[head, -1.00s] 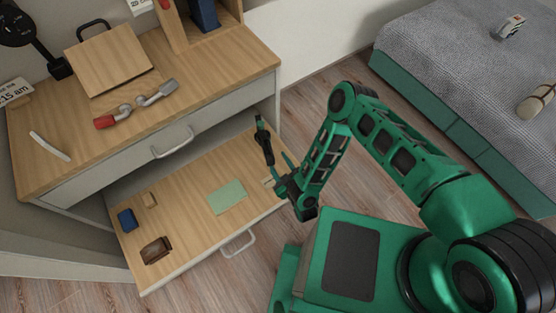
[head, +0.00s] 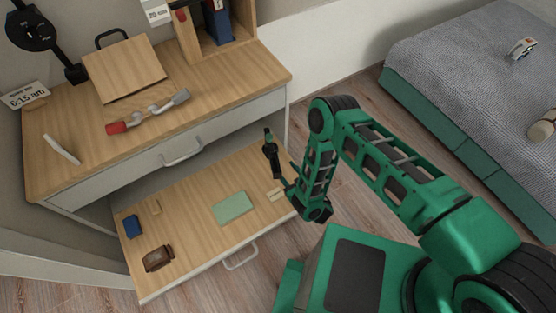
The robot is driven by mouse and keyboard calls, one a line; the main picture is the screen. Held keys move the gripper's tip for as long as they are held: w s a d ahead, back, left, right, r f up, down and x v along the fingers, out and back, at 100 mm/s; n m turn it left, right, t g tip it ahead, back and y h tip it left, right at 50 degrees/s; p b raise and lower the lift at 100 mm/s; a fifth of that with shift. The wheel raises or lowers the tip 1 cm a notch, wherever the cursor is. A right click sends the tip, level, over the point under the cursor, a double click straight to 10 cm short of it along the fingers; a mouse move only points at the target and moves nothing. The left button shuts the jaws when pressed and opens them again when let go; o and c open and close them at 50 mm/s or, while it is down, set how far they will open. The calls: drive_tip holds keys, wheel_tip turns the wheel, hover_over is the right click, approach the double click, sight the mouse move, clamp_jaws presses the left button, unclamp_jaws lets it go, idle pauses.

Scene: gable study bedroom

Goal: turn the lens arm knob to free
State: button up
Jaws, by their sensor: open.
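A black lens arm with a round dark head (head: 31,29) stands at the back left of the desk top, its base (head: 76,73) beside a tilted wooden board. Small pale markings show on the head's face. I cannot make out the knob's setting from here. My gripper (head: 278,152) is open over the right part of the pulled-out drawer, to the right of and below the lens arm, far from it. It appears to hold nothing.
The open drawer (head: 190,235) juts out below the desk and holds a green pad (head: 233,207), a blue item (head: 132,226) and a brown item (head: 158,258). A red-ended tool (head: 148,112) lies on the desk (head: 225,90). A bed (head: 455,70) stands at right.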

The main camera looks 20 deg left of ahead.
drive_tip(key=x, duration=0.9)
drive_tip(key=shift+a, duration=0.1)
